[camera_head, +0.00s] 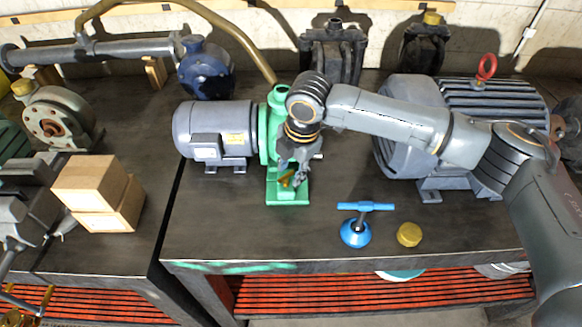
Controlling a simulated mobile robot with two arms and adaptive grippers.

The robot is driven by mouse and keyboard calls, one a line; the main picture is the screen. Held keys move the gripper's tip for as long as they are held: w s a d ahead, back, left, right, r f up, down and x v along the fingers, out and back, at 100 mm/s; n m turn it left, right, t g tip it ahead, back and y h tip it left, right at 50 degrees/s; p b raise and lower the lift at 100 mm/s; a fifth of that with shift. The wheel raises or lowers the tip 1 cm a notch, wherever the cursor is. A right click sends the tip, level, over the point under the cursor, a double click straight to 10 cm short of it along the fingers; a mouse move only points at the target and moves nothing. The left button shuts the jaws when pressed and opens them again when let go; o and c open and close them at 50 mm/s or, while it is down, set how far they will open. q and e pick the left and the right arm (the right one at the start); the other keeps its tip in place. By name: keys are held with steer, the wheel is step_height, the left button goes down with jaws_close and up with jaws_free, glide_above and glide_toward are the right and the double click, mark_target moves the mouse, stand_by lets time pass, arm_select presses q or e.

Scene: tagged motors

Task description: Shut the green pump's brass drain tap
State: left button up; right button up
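The green pump (270,125) stands on the bench, coupled to a grey motor (215,128). Its green base plate (287,199) faces me. The brass drain tap (287,181) shows low on the pump's front, partly covered by my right gripper (300,178). My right arm comes in from the right and its gripper points down at the tap, at or very close to it. Its fingers are small and overlap the tap, so I cannot tell whether they are open, shut or touching it.
A blue T-handled tool (355,232) and a brass cap (409,234) lie on the bench right of the pump. A large grey motor (410,150) with a red lifting eye (486,67) stands behind my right arm. Wooden blocks (97,193) sit on the left bench.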

steer(key=shift+w+f, duration=0.15)
steer(key=shift+f, duration=0.35)
jaws_close()
steer(key=shift+r, duration=0.1)
steer(key=shift+r+m+p, duration=0.15)
steer(key=shift+m+p, duration=0.35)
steer(key=shift+p, duration=0.5)
steer(key=m+p, duration=0.2)
steer(key=p, duration=0.1)
steer(key=m+h+p, duration=0.1)
steer(key=m+p, duration=0.1)
steer(key=p, duration=0.1)
steer(key=shift+s+m+t, duration=0.3)
steer(key=shift+s, duration=0.1)
steer(key=shift+s+f+m+p, duration=0.1)
steer(key=shift+f+m+p, duration=0.1)
steer(key=shift+m+p, duration=1.15)
